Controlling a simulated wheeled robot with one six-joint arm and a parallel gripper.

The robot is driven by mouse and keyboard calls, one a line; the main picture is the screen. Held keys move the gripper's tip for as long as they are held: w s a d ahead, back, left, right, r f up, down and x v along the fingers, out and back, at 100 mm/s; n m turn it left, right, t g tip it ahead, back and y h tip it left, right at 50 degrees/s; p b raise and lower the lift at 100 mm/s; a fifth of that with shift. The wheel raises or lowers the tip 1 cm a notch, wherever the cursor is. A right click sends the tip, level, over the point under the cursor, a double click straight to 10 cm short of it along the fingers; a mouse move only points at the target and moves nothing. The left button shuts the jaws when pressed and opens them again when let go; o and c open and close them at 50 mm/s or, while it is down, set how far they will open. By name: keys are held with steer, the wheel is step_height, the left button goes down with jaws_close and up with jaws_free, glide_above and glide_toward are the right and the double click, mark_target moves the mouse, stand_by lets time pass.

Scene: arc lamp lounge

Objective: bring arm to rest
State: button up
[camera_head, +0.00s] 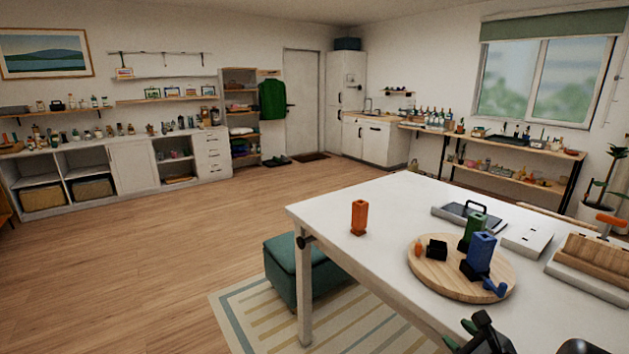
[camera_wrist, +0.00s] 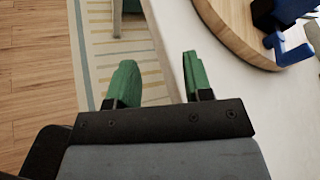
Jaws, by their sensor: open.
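My gripper shows in the wrist view with two green fingertips (camera_wrist: 160,80) spread apart. It is open, and nothing is between the fingers. Below the fingers I see the table's edge, the striped rug and the floor. In the head view, dark parts of my arm show at the bottom right, by the near edge of the white table (camera_head: 375,215).
A round wooden board (camera_head: 430,275) on the table holds a blue object (camera_head: 481,252), a green one (camera_head: 474,228) and small black and orange pieces. An orange block (camera_head: 359,217) stands near the left edge. A teal ottoman (camera_head: 290,270) is beside the table. Open floor lies left.

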steer(key=s+a+n+g+y+p, duration=0.25)
steer(key=s+a+n+g, duration=0.35)
steer(key=a+n+g, duration=0.65)
steer(key=s+a+r+n+t+h+p, duration=0.1)
steer(key=r+n, duration=0.3)
steer(key=n, duration=0.4)
steer(key=s+a+r+n+t+h+p, duration=0.1)
steer(key=a+r+n+h+p, duration=0.1)
steer(key=n, duration=0.6)
step_height(320, 180, up, 2)
steer(key=shift+a+r+h, duration=0.25)
steer(key=shift+a+h, duration=0.6)
steer(key=shift+a, duration=0.25)
